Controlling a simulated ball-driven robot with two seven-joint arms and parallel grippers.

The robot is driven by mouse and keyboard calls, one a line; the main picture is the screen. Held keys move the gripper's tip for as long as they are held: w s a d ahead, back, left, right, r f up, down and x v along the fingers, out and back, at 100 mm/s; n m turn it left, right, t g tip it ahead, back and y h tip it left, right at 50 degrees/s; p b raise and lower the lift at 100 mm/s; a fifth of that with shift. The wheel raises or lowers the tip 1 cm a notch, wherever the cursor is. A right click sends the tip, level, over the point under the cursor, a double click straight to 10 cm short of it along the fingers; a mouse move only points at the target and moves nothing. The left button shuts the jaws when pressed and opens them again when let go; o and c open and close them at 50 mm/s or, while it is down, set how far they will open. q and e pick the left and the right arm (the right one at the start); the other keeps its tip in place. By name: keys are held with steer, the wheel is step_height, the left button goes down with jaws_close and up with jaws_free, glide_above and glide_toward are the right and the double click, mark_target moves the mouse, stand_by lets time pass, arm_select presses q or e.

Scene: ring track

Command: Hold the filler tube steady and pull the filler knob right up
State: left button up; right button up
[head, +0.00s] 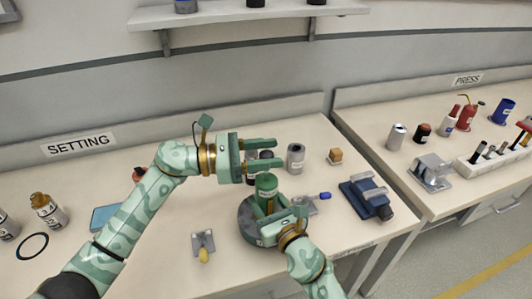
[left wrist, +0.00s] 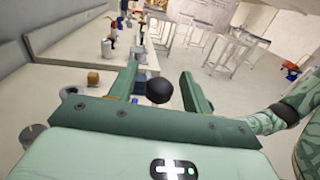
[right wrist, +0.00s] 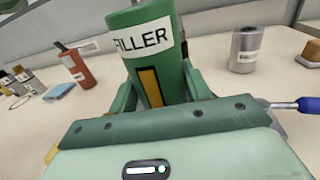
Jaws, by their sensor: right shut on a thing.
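The filler tube (head: 266,184) is a green upright cylinder at the middle of the SETTING bench, above a grey round base (head: 248,228). In the right wrist view the tube (right wrist: 139,40) shows its FILLER label and a yellow stripe in a dark slot. My right gripper (right wrist: 157,85) is shut on the tube, one finger on each side. The filler knob (left wrist: 159,90) is a black ball between the fingers of my left gripper (left wrist: 162,85), with gaps beside it. My left gripper (head: 271,153) is open, level above the tube. Its fingers partly hide the knob in the head view.
A grey can (head: 295,158), a yellow-brown block (head: 336,157) and a dark blue vise-like device (head: 367,198) stand right of the tube. A blue-handled tool (head: 325,196) lies nearer. A metal bracket (head: 203,243) sits front left. The bench between bracket and blue pad is mostly clear.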

arm_select(q)
steer(key=shift+a, duration=0.1)
arm_select(e)
steer(key=shift+f, duration=0.1)
arm_select(q)
steer(key=s+a, duration=0.2)
steer(key=a, duration=0.9)
steer(key=shift+a, duration=0.35)
steer(key=shift+w, duration=0.1)
arm_select(e)
steer(key=o, duration=1.2)
